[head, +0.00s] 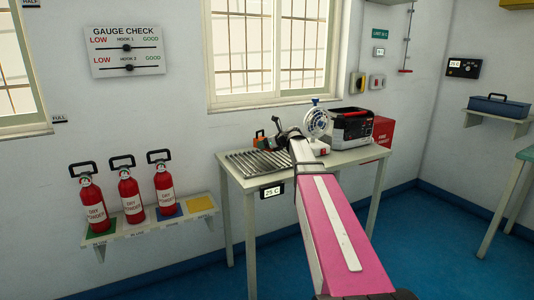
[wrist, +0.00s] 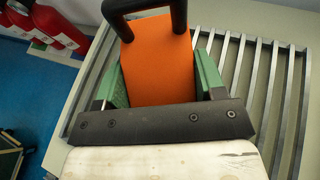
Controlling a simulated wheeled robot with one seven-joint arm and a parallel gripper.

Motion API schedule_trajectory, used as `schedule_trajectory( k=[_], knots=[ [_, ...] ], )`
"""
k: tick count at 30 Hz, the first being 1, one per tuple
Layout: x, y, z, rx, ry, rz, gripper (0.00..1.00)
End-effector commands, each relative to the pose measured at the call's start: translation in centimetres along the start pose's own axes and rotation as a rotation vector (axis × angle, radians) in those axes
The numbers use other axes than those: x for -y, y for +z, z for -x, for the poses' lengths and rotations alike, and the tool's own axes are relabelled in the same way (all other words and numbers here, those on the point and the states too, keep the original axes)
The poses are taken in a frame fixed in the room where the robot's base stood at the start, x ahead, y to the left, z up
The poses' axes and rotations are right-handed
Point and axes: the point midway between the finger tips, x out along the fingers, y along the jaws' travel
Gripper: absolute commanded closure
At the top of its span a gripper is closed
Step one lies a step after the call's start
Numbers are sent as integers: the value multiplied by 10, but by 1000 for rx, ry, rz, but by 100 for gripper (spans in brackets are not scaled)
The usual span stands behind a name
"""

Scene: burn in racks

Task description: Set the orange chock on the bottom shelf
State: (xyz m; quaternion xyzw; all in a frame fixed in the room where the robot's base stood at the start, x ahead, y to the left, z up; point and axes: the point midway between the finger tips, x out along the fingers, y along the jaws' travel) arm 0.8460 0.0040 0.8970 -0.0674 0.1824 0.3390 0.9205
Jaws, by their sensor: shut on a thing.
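The orange chock (wrist: 157,62) is a flat-faced orange block with a black loop handle, between the green-padded fingers of my gripper (wrist: 161,78) in the wrist view. My gripper is shut on it, over the slatted metal rack (wrist: 285,95). In the head view a small part of the orange chock (head: 258,142) shows beside my gripper (head: 268,138), above the left of the table. I cannot tell whether the chock touches the slats. I cannot pick out a bottom shelf for certain in either view.
The table (head: 340,158) also carries a black and red machine (head: 352,124) and a small fan-like disc (head: 317,121). A wall shelf (head: 104,238) at the left holds red extinguishers (head: 131,194). A blue toolbox (head: 499,106) sits on a right-hand shelf. The blue floor is open at right.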

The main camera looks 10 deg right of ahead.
Motion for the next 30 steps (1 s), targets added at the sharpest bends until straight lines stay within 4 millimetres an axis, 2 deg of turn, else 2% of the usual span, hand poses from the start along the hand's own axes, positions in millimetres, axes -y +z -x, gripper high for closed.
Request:
schedule_trajectory(
  k=[3, 8, 16, 28, 29, 30],
  knots=[
    [11, -5, -4, 0, 0, -2, 69],
    [12, -11, -6, 0, 1, 0, 69],
    [12, -41, -18, 0, 0, -1, 69],
    [11, -46, -20, 0, 0, -1, 69],
    [11, -46, -20, 0, 0, 0, 27],
    [11, -46, -20, 0, 0, 0, 14]
  ],
)
